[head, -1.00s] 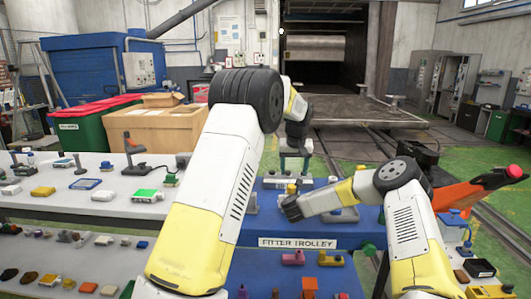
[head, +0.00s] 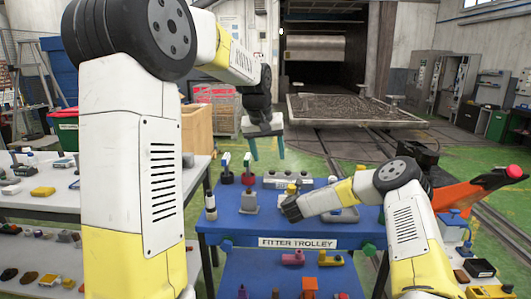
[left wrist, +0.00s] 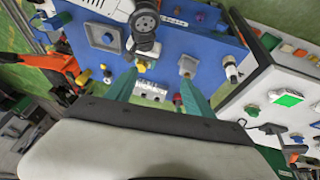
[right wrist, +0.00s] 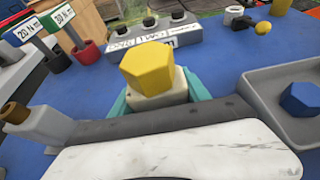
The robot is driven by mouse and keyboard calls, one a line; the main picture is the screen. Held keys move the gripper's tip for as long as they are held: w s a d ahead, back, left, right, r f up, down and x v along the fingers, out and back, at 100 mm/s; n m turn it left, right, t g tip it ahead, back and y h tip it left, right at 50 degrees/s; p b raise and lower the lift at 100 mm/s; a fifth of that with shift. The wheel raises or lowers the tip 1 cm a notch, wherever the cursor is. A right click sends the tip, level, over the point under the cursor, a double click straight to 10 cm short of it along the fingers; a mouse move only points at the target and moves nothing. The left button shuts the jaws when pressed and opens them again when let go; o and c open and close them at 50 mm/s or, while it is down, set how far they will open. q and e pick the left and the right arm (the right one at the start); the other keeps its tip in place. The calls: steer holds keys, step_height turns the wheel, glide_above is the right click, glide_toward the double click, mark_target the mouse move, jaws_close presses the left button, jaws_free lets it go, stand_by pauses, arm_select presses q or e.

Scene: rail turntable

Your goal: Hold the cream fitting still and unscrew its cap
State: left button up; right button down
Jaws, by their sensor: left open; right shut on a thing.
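The cream fitting (right wrist: 160,101) with its yellow hexagonal cap (right wrist: 147,65) stands upright on the blue fitter trolley (head: 262,226). My right gripper (right wrist: 157,93) is shut on the fitting's body, below the cap. In the head view the cap (head: 291,188) shows just above my right gripper (head: 289,207), which largely hides the body. My left gripper (head: 267,147) is open and empty, high above the trolley's far side, fingers pointing down. In the left wrist view the cap (left wrist: 141,66) lies beyond and beside the left finger, clear of the jaws.
A grey block with three dark knobs (right wrist: 154,38) stands behind the fitting. Two labelled upright tools (right wrist: 54,42) stand in red and black cups. A grey tray (right wrist: 245,88) holds a blue hexagonal piece (right wrist: 301,98). A white table (head: 130,206) stands left.

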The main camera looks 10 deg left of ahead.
arm_select(q)
steer(key=shift+s+a+r, duration=0.15)
steer(key=shift+s+r, duration=0.05)
steer(key=shift+s, duration=0.2)
steer(key=shift+s+a+r, duration=0.15)
steer(key=shift+s, duration=0.25)
steer(key=m, duration=0.3)
glide_toward(292, 186)
steer(key=x, duration=0.8)
steer(key=shift+f, duration=0.3)
jaws_close()
steer(key=n, duration=0.1)
steer(key=n+y, duration=0.1)
steer(key=shift+d+n, duration=0.3)
steer(key=shift+n, duration=0.1)
steer(key=n+y, duration=0.1)
steer(key=n, duration=0.2)
steer(key=shift+y, duration=0.3)
